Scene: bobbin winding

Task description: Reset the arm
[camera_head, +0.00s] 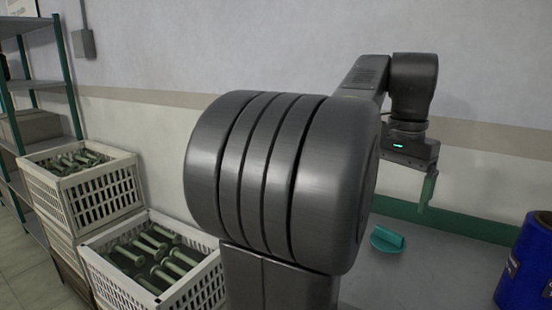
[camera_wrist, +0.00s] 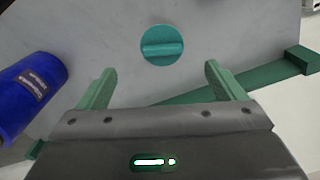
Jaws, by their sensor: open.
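My gripper (camera_head: 427,192) hangs from my arm above the grey table (camera_head: 440,262), at the right of the head view. In the wrist view my gripper (camera_wrist: 156,80) shows its two green fingers spread wide apart, with nothing held between them. A teal round piece with a raised bar across it (camera_head: 387,239) lies on the table below and left of the gripper. It also shows in the wrist view (camera_wrist: 162,45), beyond the fingertips and apart from them. My dark arm fills the middle of the head view and hides part of the table.
A blue container (camera_head: 527,265) stands at the table's right edge. A green edge strip (camera_head: 455,222) runs along the table's back by the wall. White crates (camera_head: 95,190) with several green bobbins stand at the left, before a shelf (camera_head: 35,85). The table around the teal piece is clear.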

